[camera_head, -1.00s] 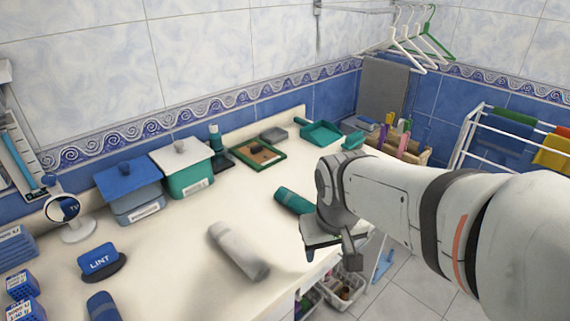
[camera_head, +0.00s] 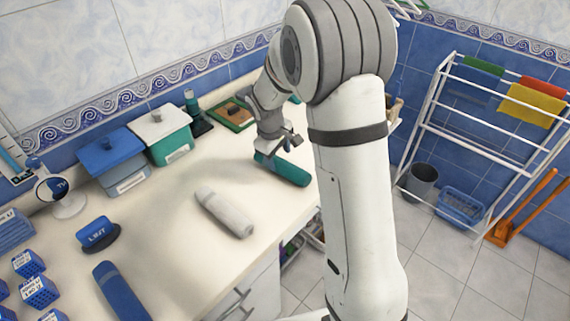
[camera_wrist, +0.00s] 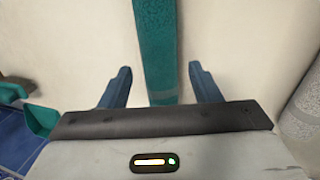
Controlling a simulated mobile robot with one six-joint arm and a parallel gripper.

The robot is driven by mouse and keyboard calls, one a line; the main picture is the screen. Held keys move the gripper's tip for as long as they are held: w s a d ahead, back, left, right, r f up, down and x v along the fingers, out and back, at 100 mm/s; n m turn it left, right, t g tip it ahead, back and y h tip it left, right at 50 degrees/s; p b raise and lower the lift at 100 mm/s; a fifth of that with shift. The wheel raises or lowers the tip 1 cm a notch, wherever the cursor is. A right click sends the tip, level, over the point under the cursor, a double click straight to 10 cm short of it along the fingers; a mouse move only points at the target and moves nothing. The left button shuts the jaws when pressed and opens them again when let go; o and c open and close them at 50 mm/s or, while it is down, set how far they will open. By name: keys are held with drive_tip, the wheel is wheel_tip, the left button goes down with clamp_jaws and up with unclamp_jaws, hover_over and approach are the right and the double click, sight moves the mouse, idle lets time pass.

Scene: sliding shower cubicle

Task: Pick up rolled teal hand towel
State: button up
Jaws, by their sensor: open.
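The rolled teal hand towel (camera_head: 287,170) lies on the cream countertop near its front edge, beside my arm in the head view. In the wrist view the towel (camera_wrist: 156,50) runs from the top edge down between my two fingers, with a paler band near its lower visible end. My gripper (camera_wrist: 159,84) is open, with one finger on each side of the towel and a gap to it on both sides. In the head view my gripper (camera_head: 278,152) is over the towel. I cannot tell its height above the towel.
A rolled whitish towel (camera_head: 224,212) and a rolled blue towel (camera_head: 121,290) lie to the left on the countertop (camera_head: 180,235). A teal box (camera_head: 168,146) and a blue-lidded box (camera_head: 118,170) stand at the back wall. A drying rack (camera_head: 440,130) stands right.

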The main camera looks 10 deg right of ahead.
sight(282, 163)
drive_tip(key=x, duration=0.3)
drive_tip(key=p+x, duration=0.1)
drive_tip(key=x, duration=0.1)
drive_tip(key=shift+s+d+f, duration=0.1)
drive_tip(key=shift+d+f, duration=0.15)
drive_tip(key=shift+f, duration=0.1)
drive_tip(key=shift+c, duration=0.5)
drive_tip(key=c, duration=0.6)
drive_tip(key=shift+o, duration=0.2)
